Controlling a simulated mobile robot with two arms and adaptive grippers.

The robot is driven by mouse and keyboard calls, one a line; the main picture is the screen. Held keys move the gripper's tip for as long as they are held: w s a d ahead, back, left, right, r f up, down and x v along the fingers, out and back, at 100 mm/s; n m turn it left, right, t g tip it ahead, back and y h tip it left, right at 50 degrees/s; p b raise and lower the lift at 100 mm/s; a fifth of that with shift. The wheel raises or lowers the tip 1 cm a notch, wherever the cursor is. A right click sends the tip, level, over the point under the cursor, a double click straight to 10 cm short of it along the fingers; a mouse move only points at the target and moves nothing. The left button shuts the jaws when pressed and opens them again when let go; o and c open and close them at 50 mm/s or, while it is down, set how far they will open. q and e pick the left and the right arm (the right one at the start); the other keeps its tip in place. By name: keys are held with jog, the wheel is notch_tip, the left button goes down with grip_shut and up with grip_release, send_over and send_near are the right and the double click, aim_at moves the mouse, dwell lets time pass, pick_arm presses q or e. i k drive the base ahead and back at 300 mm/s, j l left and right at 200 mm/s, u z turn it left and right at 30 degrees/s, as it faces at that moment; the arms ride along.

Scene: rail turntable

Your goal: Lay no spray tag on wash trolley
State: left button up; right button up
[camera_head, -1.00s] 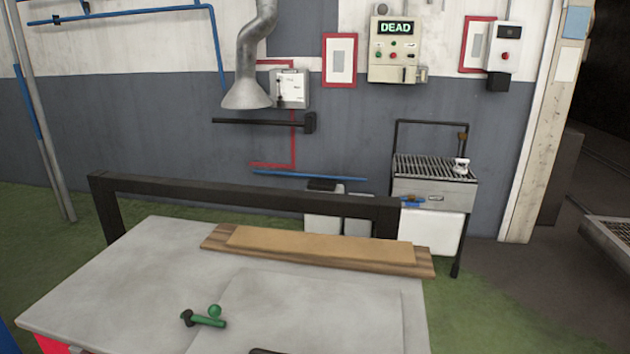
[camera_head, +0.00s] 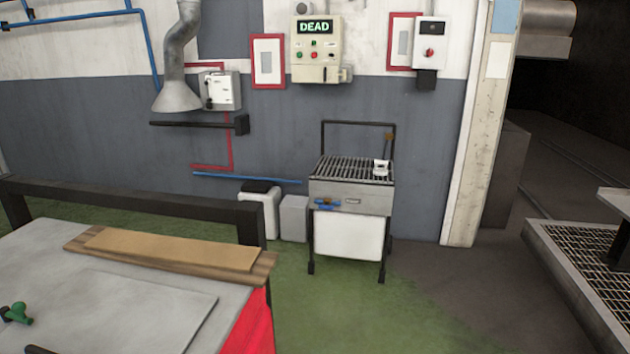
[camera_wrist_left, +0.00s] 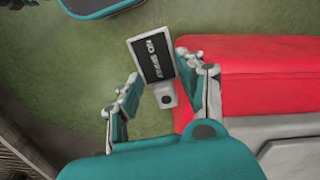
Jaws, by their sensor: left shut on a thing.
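The no spray tag (camera_wrist_left: 150,58) shows in the left wrist view, a dark plate with pale lettering, a light rim and a white block at its lower end. My left gripper (camera_wrist_left: 160,88) is shut on the tag, its teal fingers on either side of the white block. The wash trolley (camera_head: 350,196) stands against the wall in the head view, with a slatted top, a grey front and a white lower panel. A small white object (camera_head: 381,168) sits at the right of its slats. Neither gripper shows in the head view.
A grey-topped bench (camera_head: 150,310) with boards (camera_head: 170,250) and a dark rail (camera_head: 130,199) is at the left. Its red side (camera_head: 252,325) faces green floor (camera_head: 340,315), open before the trolley. Grey boxes (camera_head: 293,217) stand left of the trolley. A mesh platform (camera_head: 585,265) is at the right.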

aim_at(333, 168)
jog(key=i+l+z, duration=0.1)
jog(key=i+l, duration=1.1)
jog(key=i, duration=0.15)
jog(key=i+l+z, duration=0.1)
jog(key=i+z, duration=0.15)
jog(key=i, duration=1.9)
jog(key=i+j, duration=0.45)
jog(key=i, duration=0.15)
jog(key=i+j+z, duration=0.1)
jog(key=i+j, duration=0.4)
jog(key=i, duration=0.15)
